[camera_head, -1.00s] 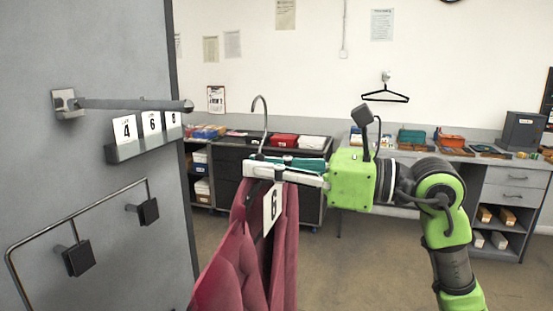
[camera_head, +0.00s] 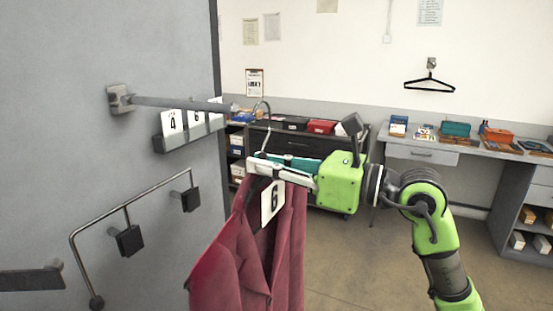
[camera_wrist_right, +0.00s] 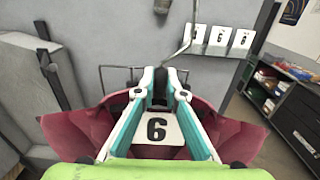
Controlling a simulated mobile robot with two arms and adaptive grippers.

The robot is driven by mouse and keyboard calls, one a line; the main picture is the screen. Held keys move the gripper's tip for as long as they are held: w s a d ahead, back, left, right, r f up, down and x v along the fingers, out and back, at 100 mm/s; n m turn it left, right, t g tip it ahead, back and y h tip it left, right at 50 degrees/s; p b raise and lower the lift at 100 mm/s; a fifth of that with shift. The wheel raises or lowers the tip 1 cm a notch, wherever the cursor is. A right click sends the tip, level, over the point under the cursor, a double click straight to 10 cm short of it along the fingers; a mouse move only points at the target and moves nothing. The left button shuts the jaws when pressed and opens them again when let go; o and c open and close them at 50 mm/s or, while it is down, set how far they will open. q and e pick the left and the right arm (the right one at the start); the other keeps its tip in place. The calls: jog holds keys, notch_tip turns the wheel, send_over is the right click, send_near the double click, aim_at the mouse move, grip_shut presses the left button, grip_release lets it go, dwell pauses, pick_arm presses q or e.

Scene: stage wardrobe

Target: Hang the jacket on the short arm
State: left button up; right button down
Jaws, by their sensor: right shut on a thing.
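The dark red jacket (camera_head: 240,260) hangs on a hanger with a "6" tag (camera_head: 272,200). My right gripper (camera_head: 256,166) is shut on the hanger below its hook (camera_head: 265,108). The hook stands up above the fingers, near the tip of a straight grey arm (camera_head: 185,103) on the wall panel; I cannot tell whether they touch. The right wrist view shows the closed fingers (camera_wrist_right: 163,76), the tag (camera_wrist_right: 157,128) and the jacket's shoulders (camera_wrist_right: 85,130). I cannot tell which wall arm is the short one. My left gripper is not in view.
A ledge with number cards (camera_head: 172,122) sits below the straight arm. A bent rail with black blocks (camera_head: 130,240) is lower on the panel, and another dark bar (camera_head: 30,279) is at the left edge. Behind are cluttered counters (camera_head: 465,150) and open floor.

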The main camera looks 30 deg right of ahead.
jog(key=p+x, duration=0.3)
jog(key=x, duration=0.5)
dwell(0.6)
jog(key=shift+w+a, duration=0.1)
jog(key=shift+w, duration=0.05)
jog(key=c, duration=2)
grip_release()
jog(key=shift+c, duration=0.2)
jog(key=shift+f, duration=0.1)
